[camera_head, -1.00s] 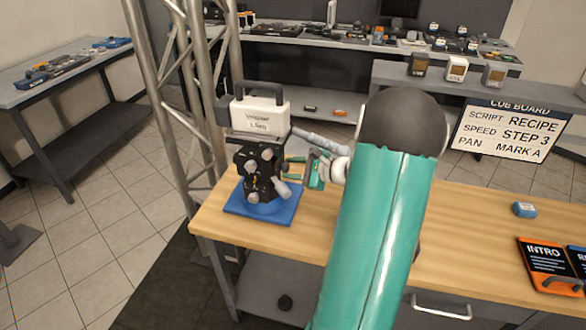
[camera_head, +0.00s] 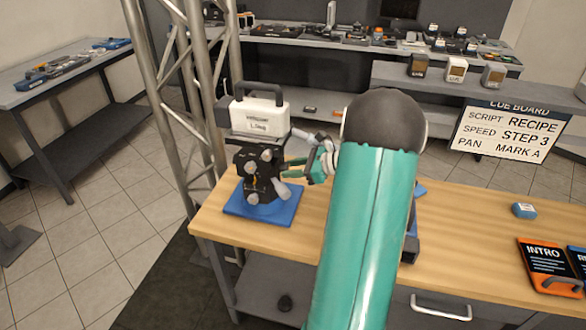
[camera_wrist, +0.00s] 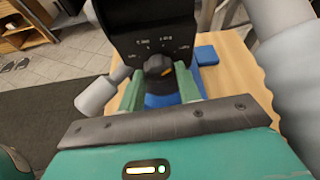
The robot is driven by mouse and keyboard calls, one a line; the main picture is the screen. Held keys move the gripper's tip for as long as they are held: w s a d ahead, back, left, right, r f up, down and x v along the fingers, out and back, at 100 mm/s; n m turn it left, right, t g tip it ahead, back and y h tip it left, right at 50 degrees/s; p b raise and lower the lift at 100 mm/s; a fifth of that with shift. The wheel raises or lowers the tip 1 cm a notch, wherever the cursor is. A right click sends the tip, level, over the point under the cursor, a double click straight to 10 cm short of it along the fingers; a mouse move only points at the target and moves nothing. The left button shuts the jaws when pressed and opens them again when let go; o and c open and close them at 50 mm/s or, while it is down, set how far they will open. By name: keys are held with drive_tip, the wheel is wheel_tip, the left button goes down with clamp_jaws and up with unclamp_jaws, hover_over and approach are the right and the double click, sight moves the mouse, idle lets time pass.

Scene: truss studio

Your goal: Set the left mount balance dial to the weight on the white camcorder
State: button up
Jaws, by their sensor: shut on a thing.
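The white camcorder (camera_head: 258,116), with a dark handle on top, sits on the left mount (camera_head: 258,172). Its side label ends in "kg", but the digits are too small to read surely. The black mount stands on a blue base plate (camera_head: 240,206) at the table's left end. My gripper (camera_head: 294,168) reaches its right side. In the wrist view, my green fingers (camera_wrist: 160,72) are shut on the dark balance dial (camera_wrist: 157,66), which bears an orange mark. Small white scale marks show on the black panel (camera_wrist: 150,30) above it; their values are hard to read.
A metal truss (camera_head: 185,100) stands close behind and left of the mount. Grey handles stick out from the mount near my gripper. A cue board (camera_head: 510,131) stands behind.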

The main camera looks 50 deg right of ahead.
drive_tip(key=o, duration=1)
drive_tip(key=shift+c, duration=0.2)
drive_tip(key=shift+s+d, duration=0.1)
drive_tip(key=v, duration=1.3)
drive_tip(key=shift+s+r, duration=0.2)
drive_tip(key=shift+r, duration=0.05)
